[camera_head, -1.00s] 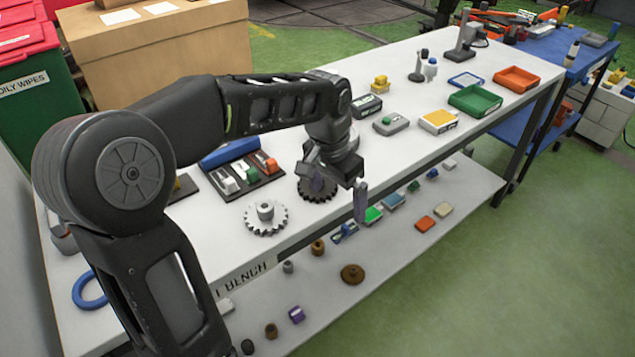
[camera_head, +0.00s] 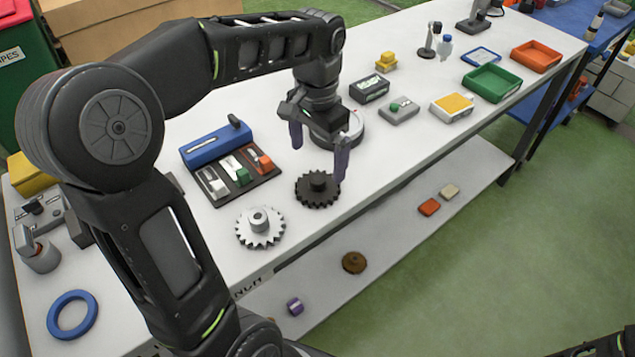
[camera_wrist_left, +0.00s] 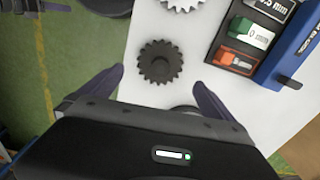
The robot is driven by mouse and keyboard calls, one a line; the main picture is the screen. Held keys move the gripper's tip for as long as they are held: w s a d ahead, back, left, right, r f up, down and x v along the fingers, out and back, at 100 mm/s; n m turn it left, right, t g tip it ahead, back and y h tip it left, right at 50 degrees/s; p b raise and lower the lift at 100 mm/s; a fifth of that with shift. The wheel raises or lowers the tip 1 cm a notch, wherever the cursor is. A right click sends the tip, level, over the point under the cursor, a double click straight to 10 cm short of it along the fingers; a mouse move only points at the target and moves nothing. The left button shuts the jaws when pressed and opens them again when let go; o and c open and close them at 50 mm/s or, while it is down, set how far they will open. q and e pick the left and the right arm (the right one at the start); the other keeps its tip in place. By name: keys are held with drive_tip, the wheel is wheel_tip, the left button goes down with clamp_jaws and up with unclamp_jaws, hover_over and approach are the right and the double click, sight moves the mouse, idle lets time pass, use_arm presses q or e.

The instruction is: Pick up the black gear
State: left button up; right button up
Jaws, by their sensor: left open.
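The black gear (camera_head: 318,190) lies flat on the white bench top near its front edge, with a raised hub in its middle. It also shows in the left wrist view (camera_wrist_left: 159,62), just beyond and between the fingertips. My left gripper (camera_head: 319,160) is open and empty, pointing down above the bench slightly behind the gear. In the left wrist view its two spread fingers (camera_wrist_left: 160,82) stand on either side, apart from the gear.
A silver gear (camera_head: 260,228) lies just left of the black gear. A dark tray (camera_head: 262,183) with labelled blocks sits behind it. A round grey object (camera_head: 350,130) is behind the gripper. A blue ring (camera_head: 72,315) lies at the left. A lower shelf (camera_head: 385,225) holds small parts.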

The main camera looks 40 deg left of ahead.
sight(318, 178)
use_arm(q)
drive_tip(key=shift+f, duration=1.4)
drive_tip(key=shift+f+p, duration=0.4)
drive_tip(key=shift+f, duration=2.2)
drive_tip(key=c, duration=1.8)
